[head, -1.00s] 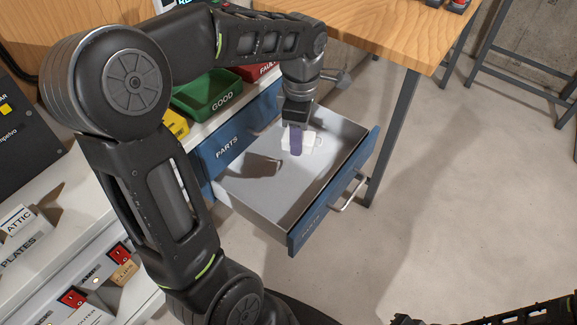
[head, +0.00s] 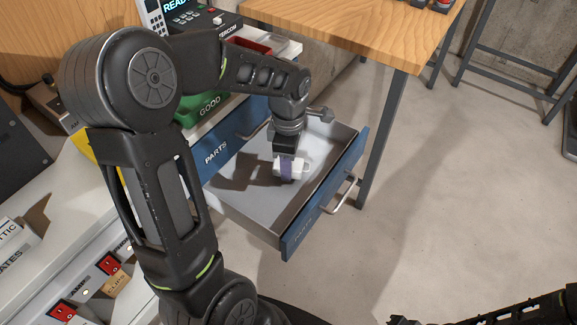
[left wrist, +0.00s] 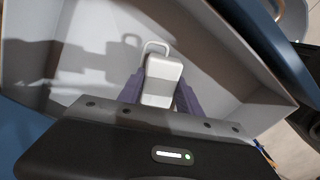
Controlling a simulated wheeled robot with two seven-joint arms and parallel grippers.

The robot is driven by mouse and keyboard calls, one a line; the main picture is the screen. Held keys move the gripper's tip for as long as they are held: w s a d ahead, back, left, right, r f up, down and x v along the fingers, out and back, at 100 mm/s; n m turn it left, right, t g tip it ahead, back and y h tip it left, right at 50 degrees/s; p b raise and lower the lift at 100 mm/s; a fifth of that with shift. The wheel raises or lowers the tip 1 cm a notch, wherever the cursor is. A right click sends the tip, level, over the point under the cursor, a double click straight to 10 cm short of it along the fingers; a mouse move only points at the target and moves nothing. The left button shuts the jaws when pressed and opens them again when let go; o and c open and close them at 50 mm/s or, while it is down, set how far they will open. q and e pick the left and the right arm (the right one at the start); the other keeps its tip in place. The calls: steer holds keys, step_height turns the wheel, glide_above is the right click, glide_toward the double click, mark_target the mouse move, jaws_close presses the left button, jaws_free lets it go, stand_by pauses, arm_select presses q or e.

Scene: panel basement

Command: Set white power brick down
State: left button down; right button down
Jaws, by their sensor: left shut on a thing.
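The white power brick (head: 293,168) is a small pale block with a loop at one end. My left gripper (head: 287,170) is shut on it, with a purple finger on each side. In the left wrist view the brick (left wrist: 163,80) sits between the fingers (left wrist: 160,92), its loop pointing away. Gripper and brick are inside the open blue PARTS drawer (head: 240,196), over its grey floor. The brick's shadow lies off to the left, so it seems a little above the floor; the exact gap is hard to tell.
The drawer's front panel (head: 325,200) and side walls surround the gripper. The drawer floor is otherwise bare. A green GOOD bin (head: 203,108) stands on the bench behind, left of the drawer. A wooden table (head: 370,30) stands beyond it.

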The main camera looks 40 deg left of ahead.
arm_select(q)
steer(key=shift+f, duration=0.85)
steer(key=shift+f, duration=0.2)
steer(key=c, duration=0.8)
jaws_free()
steer(key=shift+r, duration=0.1)
steer(key=shift+r, duration=0.1)
steer(key=shift+r, duration=0.2)
step_height(320, 180, up, 12)
steer(key=shift+f+p, duration=0.15)
steer(key=shift+p, duration=0.4)
